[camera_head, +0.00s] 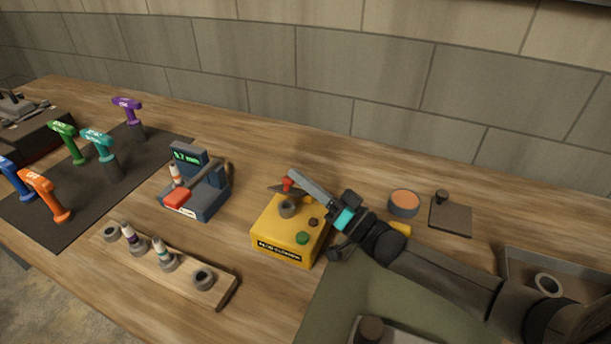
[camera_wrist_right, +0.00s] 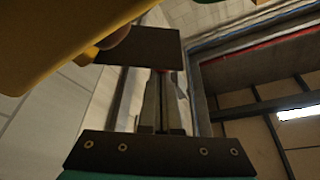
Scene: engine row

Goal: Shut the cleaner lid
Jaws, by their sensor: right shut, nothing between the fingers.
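The cleaner is a yellow box (camera_head: 277,239) with a dark label on its front, in the middle of the bench. A grey round socket, a green button and a dark button are on its top. Its lid seems to be the dark plate (camera_wrist_right: 140,47) in the wrist view, raised off the box; in the head view only a dark corner (camera_head: 275,188) shows beside a red knob (camera_head: 288,183). My right gripper (camera_head: 295,174) is shut and empty, its fingers crossing above the box's back edge by the knob. I cannot tell whether they touch the lid. My left gripper is out of view.
A blue tester (camera_head: 211,199) stands left of the cleaner, with a wooden plug rack (camera_head: 222,291) in front. A round tin (camera_head: 404,207) and a dark knobbed plate (camera_head: 455,222) lie to the right. A grey tray (camera_head: 515,262) is at far right. Several drivers stand on a black mat (camera_head: 65,225).

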